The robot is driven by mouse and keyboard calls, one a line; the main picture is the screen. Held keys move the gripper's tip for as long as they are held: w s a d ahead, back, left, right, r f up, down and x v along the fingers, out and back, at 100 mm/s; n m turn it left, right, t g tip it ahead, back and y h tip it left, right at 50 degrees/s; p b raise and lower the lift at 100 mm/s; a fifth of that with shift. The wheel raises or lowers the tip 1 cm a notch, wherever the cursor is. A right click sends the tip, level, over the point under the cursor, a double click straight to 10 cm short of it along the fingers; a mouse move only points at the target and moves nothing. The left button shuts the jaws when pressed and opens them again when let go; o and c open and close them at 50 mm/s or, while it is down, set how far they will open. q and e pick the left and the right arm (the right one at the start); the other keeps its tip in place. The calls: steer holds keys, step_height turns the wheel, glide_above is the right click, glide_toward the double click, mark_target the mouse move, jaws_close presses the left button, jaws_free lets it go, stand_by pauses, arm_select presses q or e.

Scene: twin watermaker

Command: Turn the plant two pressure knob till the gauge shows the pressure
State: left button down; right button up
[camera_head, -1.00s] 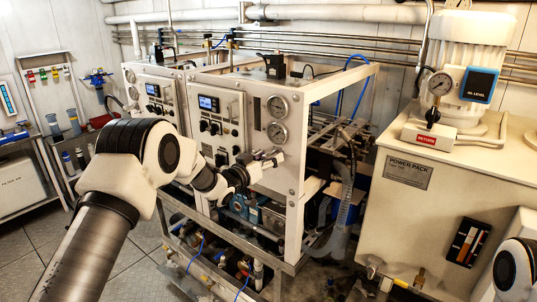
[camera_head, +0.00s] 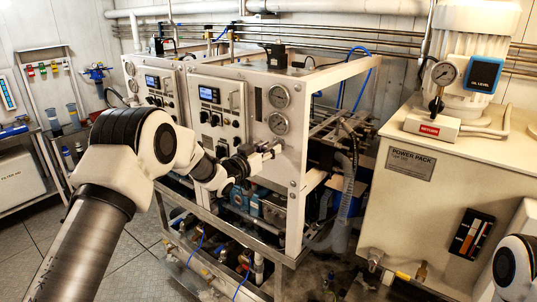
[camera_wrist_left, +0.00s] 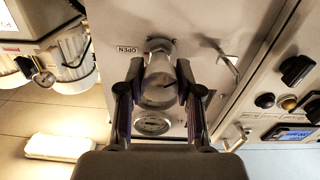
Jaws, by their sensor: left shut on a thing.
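The plant two panel (camera_head: 231,90) is the nearer white panel in the head view. It carries an upper gauge (camera_head: 278,96) and a lower gauge (camera_head: 278,123); their needles are too small to read. My left gripper (camera_head: 268,150) is at the panel's lower right, just below the lower gauge. In the left wrist view, its two fingers are on either side of a silver knob (camera_wrist_left: 160,82) and shut on it. An "OPEN" label (camera_wrist_left: 127,49) is beside the knob. A gauge (camera_wrist_left: 152,125) shows between the fingers, partly hidden. My right gripper is out of view.
A similar panel (camera_head: 153,85) stands farther left. The power pack (camera_head: 400,205) stands to the right, with its own gauge (camera_head: 444,72) on top. A metal lever (camera_wrist_left: 229,64) sticks out near the knob in the wrist view. The floor at left is clear.

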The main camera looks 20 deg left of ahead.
arm_select(q)
steer(key=m+b, duration=0.9)
steer(key=b, duration=0.2)
steer(key=shift+d+f+m, duration=0.1)
steer(key=shift+f+m, duration=0.1)
steer(key=shift+m, duration=0.2)
steer(key=m+b, duration=0.9)
steer(key=b, duration=0.1)
steer(key=shift+f, duration=0.1)
steer(key=m+b, duration=0.3)
steer(key=m, duration=0.1)
steer(key=shift+b, duration=0.35)
steer(key=shift+m+b, duration=1.05)
steer(key=shift+m, duration=0.75)
steer(key=c, duration=0.7)
jaws_free()
steer(key=shift+c, duration=0.2)
